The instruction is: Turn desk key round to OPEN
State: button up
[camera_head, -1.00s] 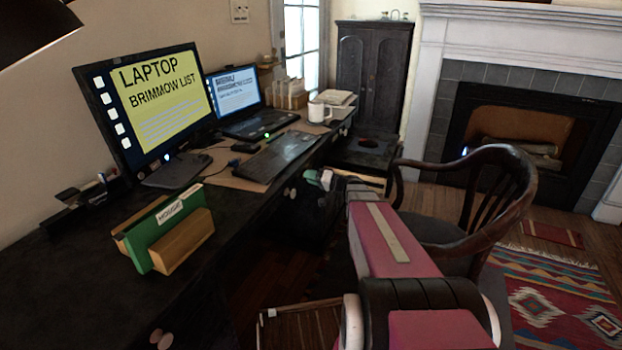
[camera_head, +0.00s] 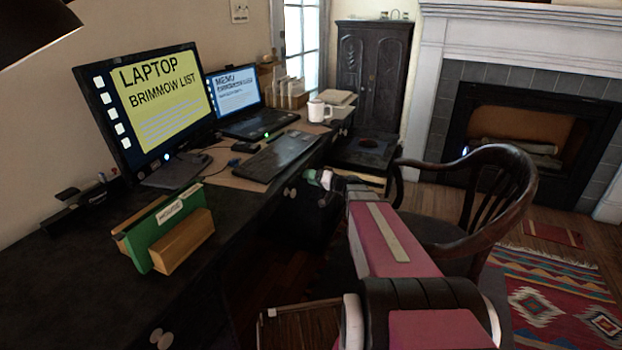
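The dark desk (camera_head: 60,285) runs from the near left towards the back, with its drawer fronts facing right. My arm reaches forward along the desk's front, and my gripper (camera_head: 319,180) is at its far end, close to the drawer front below the keyboard. The gripper is small and dark there, with a pale green-white part showing. I cannot tell whether its fingers are open or shut, or whether they touch anything. I cannot make out the desk key or an OPEN mark; the spot by the gripper is too small and dark.
A wooden chair (camera_head: 510,165) stands right of my arm. On the desk are a monitor (camera_head: 160,100), a laptop (camera_head: 235,95), a keyboard (camera_head: 275,158), a white mug (camera_head: 317,110) and a green file holder (camera_head: 150,235). Round pale knobs (camera_head: 160,338) stick out from the drawers.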

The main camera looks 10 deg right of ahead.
jog(key=v, duration=1)
jog(key=shift+s+d, duration=0.25)
jog(key=shift+d, duration=0.1)
jog(key=s+a+f+g+h, duration=0.5)
jog(key=s+a+f+g, duration=0.25)
jog(key=s+a, duration=0.25)
jog(key=s+f+m+g+h, duration=0.1)
jog(key=s+f+g+h, duration=0.1)
jog(key=s+h, duration=0.7)
jog(key=shift+d+f+h, duration=0.45)
jog(key=shift+f+h, duration=0.05)
jog(key=shift+f, duration=0.2)
